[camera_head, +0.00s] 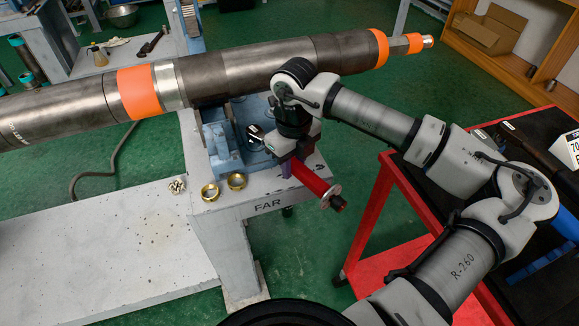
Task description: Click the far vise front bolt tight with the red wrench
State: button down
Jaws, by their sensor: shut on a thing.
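The red wrench (312,180) has a thick red handle that slants down to the right, ending in a pale disc and a dark tip. My gripper (291,153) is shut on the wrench near its upper left end. The blue far vise (222,150) stands on a pale bench (232,205) marked FAR and sits under the long pipe (250,68). My gripper and the wrench are at the right side of the vise. The front bolt is not clearly visible, and I cannot tell whether the wrench is on it.
A red-framed cart (375,205) stands to the right under my arm. The pipe with orange bands spans overhead. Green floor shows between bench and cart.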

jog(key=shift+r, duration=0.15)
jog(key=shift+r+p, duration=0.95)
jog(key=shift+r, duration=1.2)
